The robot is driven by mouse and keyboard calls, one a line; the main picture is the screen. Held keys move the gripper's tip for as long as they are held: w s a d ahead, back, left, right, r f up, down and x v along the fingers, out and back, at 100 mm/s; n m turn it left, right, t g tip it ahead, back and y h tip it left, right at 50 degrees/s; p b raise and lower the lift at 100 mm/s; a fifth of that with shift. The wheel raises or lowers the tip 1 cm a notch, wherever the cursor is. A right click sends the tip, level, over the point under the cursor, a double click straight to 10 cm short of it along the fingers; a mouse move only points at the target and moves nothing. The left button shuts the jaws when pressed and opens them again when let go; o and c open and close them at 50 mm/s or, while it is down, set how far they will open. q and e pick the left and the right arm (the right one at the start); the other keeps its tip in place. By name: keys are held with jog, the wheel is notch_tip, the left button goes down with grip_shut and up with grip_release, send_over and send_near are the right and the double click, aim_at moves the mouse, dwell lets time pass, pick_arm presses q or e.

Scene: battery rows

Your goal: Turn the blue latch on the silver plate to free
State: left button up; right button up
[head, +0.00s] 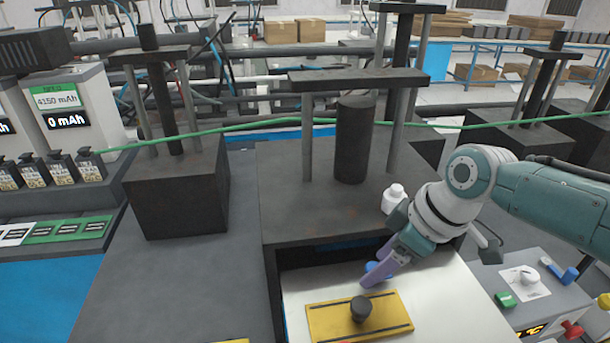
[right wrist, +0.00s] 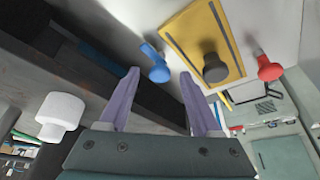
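The silver plate (head: 455,310) lies at the front of the head view, below the press. The blue latch (head: 374,267) is at its back, partly hidden behind my right gripper (head: 376,278). In the right wrist view the blue latch (right wrist: 155,63) shows between and just beyond the two purple fingertips of my right gripper (right wrist: 158,73). The fingers are apart, with a gap around the latch and no clear contact. A yellow plate (head: 332,323) with a black knob (head: 361,309) sits on the silver plate, close to the latch. My left gripper is not in view.
A red latch (right wrist: 268,68) stands beyond the yellow plate in the right wrist view. The dark press block (head: 285,205) rises behind the silver plate. A control box (head: 548,310) with a blue lever (head: 563,275) and other knobs stands at the right. A green cable (head: 240,125) crosses behind.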

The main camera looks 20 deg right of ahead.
jog(key=v, duration=1)
jog(key=shift+p, duration=0.45)
